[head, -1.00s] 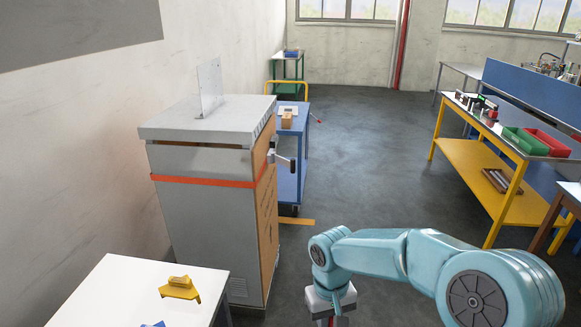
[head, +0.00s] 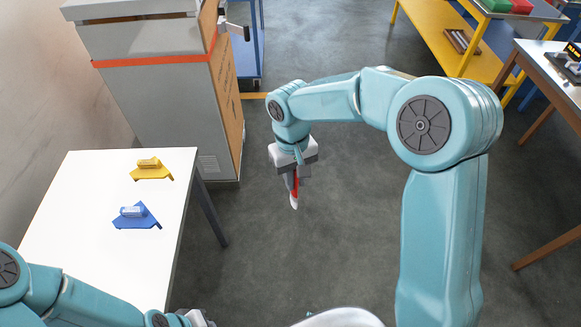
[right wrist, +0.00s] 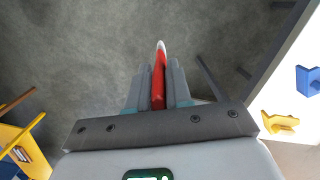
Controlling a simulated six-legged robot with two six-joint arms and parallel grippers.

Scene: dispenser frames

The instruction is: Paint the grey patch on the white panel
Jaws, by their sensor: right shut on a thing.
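My right gripper (head: 294,177) is shut on a slim red tool with a white tip (head: 293,201), which points down over the bare floor. In the right wrist view the red tool (right wrist: 159,82) sits between the two grey fingers (right wrist: 158,92). The tool's exact kind is hard to tell. My left gripper (head: 197,318) shows only in part at the bottom edge of the head view, and its jaws cannot be made out. I see neither the white panel nor a grey patch in these frames.
A white table (head: 80,190) at left bears a yellow holder (head: 151,172) and a blue holder (head: 137,217), each with a small piece on it. Behind it stands a grey cabinet (head: 160,100) with an orange band. Benches stand at right. The middle floor is clear.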

